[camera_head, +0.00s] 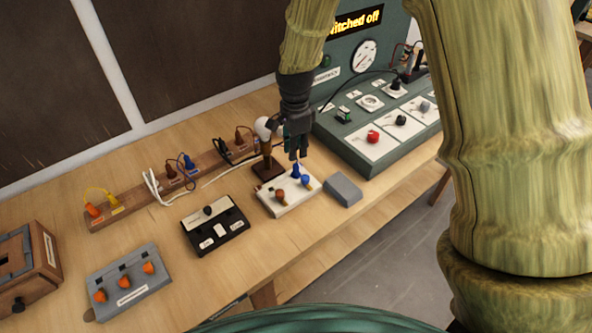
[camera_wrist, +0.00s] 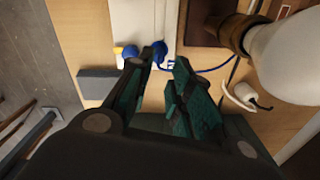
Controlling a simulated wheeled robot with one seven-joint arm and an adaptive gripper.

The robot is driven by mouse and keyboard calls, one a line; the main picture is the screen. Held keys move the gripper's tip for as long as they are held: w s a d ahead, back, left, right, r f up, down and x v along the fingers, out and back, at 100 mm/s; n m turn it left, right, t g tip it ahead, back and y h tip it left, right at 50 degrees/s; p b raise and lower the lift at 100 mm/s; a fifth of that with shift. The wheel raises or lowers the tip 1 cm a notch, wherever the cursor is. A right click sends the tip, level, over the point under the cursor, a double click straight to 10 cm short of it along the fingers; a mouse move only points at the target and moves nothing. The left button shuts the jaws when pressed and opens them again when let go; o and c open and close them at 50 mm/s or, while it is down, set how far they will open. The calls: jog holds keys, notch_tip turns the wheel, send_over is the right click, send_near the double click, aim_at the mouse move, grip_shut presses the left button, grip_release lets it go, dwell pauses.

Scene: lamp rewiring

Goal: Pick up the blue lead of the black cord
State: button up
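My gripper (camera_head: 298,156) points down above the white box (camera_head: 287,206), fingers parted. In the wrist view, a gap shows between my fingertips (camera_wrist: 166,58). A blue plug (camera_wrist: 158,50) lies at or just beyond that gap, and I cannot tell if a finger touches it. A thin blue wire (camera_wrist: 210,68) runs right from near it towards the lamp's brown base. In the head view, a blue plug (camera_head: 296,171) stands on the white box just under my fingers. Whether this blue lead belongs to the black cord is not clear, as the wire's far end is hidden.
A lamp bulb (camera_wrist: 290,58) stands close beside my gripper. A second blue plug (camera_wrist: 130,52) sits left of the first. A grey block (camera_head: 343,189) and a green panel (camera_head: 325,130) stand right. A wooden rail (camera_head: 130,205) holds several plugs.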

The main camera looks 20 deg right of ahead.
aim_at(296, 165)
notch_tip(296, 165, down, 2)
jog(key=shift+w+f, duration=0.1)
jog(key=shift+w, duration=0.05)
jog(key=shift+s+f+p, duration=0.15)
jog(key=shift+f+p, duration=0.6)
jog(key=shift+f, duration=0.2)
jog(key=shift+s+f+p, duration=0.1)
jog(key=shift+f+p, duration=0.6)
jog(key=shift+f, duration=0.2)
jog(key=shift+f+p, duration=0.4)
jog(key=shift+f, duration=0.9)
grip_shut()
